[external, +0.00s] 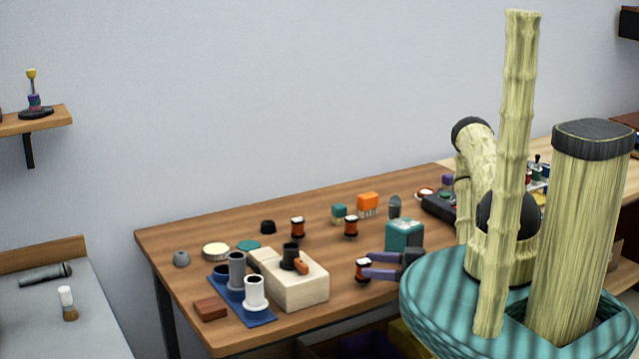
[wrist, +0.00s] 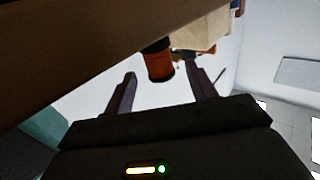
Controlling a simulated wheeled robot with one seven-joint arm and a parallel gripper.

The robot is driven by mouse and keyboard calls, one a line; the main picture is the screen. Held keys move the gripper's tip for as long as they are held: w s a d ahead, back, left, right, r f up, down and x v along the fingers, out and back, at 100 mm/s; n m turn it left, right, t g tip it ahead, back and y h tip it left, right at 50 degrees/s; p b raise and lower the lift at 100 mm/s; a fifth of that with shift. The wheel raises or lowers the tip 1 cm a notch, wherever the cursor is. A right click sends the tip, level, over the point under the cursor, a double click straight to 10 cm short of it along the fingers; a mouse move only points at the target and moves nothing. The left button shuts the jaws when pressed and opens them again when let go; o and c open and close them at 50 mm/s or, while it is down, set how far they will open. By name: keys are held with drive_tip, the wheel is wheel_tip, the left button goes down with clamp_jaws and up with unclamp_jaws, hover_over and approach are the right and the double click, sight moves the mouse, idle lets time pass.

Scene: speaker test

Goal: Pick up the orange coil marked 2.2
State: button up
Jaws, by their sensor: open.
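Three orange coils with dark ends stand on the wooden table in the external view: a left one (external: 298,228), a middle one (external: 351,228) and a front one (external: 362,270). I cannot read a 2.2 mark on any of them. My gripper (external: 369,266), with purple fingers, is open at the front coil. In the wrist view, an orange coil (wrist: 160,67) shows just beyond and between the tips of my open gripper (wrist: 160,72). Nothing is held. I cannot tell whether a finger touches the coil.
A teal box (external: 404,234) stands close behind my gripper. A cream block (external: 296,283) with a dark cylinder on it is to the left. A blue mat (external: 258,318) carries grey and white spools. An orange block (external: 368,203) stands farther back. Bare table lies around the middle coil.

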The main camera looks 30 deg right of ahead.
drive_tip(key=shift+p+x, duration=0.75)
drive_tip(key=shift+x, duration=1.85)
drive_tip(key=shift+f, duration=0.15)
drive_tip(key=c, duration=1.1)
drive_tip(key=shift+r, duration=0.7)
wheel_tip(320, 180, up, 9)
drive_tip(key=p, duration=0.4)
drive_tip(key=shift+f+p, duration=0.15)
drive_tip(key=shift+p, duration=0.2)
